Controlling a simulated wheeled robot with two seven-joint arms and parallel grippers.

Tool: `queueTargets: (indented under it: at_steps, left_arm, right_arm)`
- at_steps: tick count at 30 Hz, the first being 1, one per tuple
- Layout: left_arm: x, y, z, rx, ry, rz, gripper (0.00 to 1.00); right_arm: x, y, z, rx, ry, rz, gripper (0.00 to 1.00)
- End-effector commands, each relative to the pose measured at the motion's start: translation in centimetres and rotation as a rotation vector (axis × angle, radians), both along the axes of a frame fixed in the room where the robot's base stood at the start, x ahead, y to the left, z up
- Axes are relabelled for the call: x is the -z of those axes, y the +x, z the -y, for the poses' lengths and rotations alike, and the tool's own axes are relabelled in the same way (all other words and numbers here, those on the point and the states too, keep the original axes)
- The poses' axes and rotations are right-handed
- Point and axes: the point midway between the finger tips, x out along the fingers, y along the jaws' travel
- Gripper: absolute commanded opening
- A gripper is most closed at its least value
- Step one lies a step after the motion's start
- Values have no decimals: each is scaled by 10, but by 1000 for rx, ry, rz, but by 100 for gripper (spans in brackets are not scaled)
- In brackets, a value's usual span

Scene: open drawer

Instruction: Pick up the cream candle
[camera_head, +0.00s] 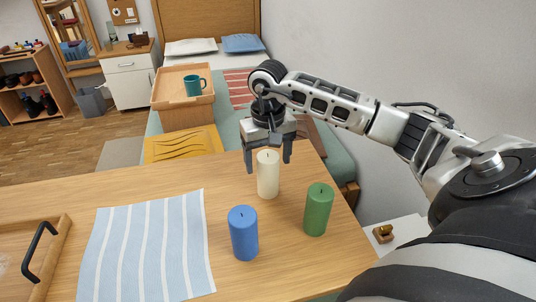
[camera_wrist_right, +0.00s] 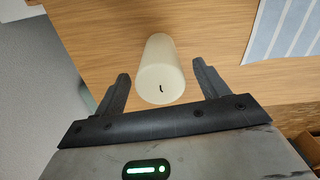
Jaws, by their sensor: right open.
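The cream candle (camera_head: 268,175) stands upright on the wooden table, near its far right part. My right gripper (camera_head: 268,165) is open, pointing down, at the candle's far side and above it in the head view. No contact shows. My left gripper is in neither view.
A blue candle (camera_head: 243,233) and a green candle (camera_head: 318,209) stand nearer on the table (camera_head: 285,270). A bed lies beyond.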

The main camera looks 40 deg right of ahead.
Motion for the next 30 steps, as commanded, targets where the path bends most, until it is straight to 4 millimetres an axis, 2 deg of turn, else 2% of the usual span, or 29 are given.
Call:
queueTargets:
  at_steps: [2, 10, 17, 20, 30]
  left_arm:
    - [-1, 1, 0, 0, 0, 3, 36]
    - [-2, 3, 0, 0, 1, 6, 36]
    - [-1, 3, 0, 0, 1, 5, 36]
    - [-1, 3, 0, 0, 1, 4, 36]
    - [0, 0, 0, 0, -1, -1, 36]
  right_arm:
    - [0, 0, 0, 0, 0, 0, 73]
    - [-1, 0, 0, 0, 0, 0, 2]
    - [-3, 1, 0, 0, 0, 2, 2]
    - [-11, 1, 0, 0, 1, 5, 2]
    - [-77, 1, 0, -1, 0, 5, 2]
